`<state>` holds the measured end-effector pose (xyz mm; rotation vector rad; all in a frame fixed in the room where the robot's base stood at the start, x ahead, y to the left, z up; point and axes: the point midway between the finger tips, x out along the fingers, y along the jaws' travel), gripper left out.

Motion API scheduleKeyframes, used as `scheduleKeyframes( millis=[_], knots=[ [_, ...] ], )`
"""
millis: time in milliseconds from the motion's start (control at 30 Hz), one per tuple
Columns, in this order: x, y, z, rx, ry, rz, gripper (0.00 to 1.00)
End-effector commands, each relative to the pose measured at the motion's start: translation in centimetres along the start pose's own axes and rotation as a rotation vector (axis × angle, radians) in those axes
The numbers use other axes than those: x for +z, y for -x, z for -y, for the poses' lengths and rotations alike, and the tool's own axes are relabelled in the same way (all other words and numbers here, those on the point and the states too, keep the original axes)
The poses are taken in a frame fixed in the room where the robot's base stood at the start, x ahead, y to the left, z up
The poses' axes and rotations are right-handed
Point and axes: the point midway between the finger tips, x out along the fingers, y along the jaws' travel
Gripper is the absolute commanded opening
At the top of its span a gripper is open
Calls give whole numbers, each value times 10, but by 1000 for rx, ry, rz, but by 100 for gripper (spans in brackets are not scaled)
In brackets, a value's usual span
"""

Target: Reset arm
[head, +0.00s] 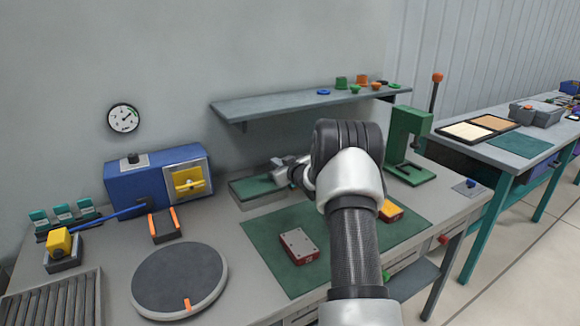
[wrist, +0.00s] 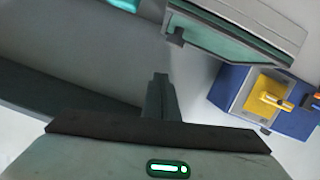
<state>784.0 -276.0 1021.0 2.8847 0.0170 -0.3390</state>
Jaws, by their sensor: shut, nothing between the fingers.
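My arm rises from the bottom of the head view and bends over at the elbow. My gripper (head: 279,170) points left, over or near a shallow green-lined tray (head: 240,197) at the back of the bench; the exact height is hard to tell. In the wrist view the fingers (wrist: 160,95) are together with nothing between them. The green-lined tray also shows in the wrist view (wrist: 240,42), apart from the fingers. My forearm hides part of the green mat (head: 262,238).
A blue machine (head: 130,186) with a yellow part (head: 188,181), a round turntable (head: 178,278) and rollers (head: 55,303) are left. A green press (head: 405,140) stands right. A wall shelf (head: 290,103) hangs behind.

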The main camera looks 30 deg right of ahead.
Motion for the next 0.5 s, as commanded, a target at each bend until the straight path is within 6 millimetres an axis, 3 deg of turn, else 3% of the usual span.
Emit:
scheduleKeyframes(
  millis=[33, 200, 500],
  knots=[
    [4, 16, -5, 8, -2, 7, 0],
    [3, 54, -7, 7, -1, 4, 0],
    [3, 86, -8, 5, 0, 3, 0]
  ],
)
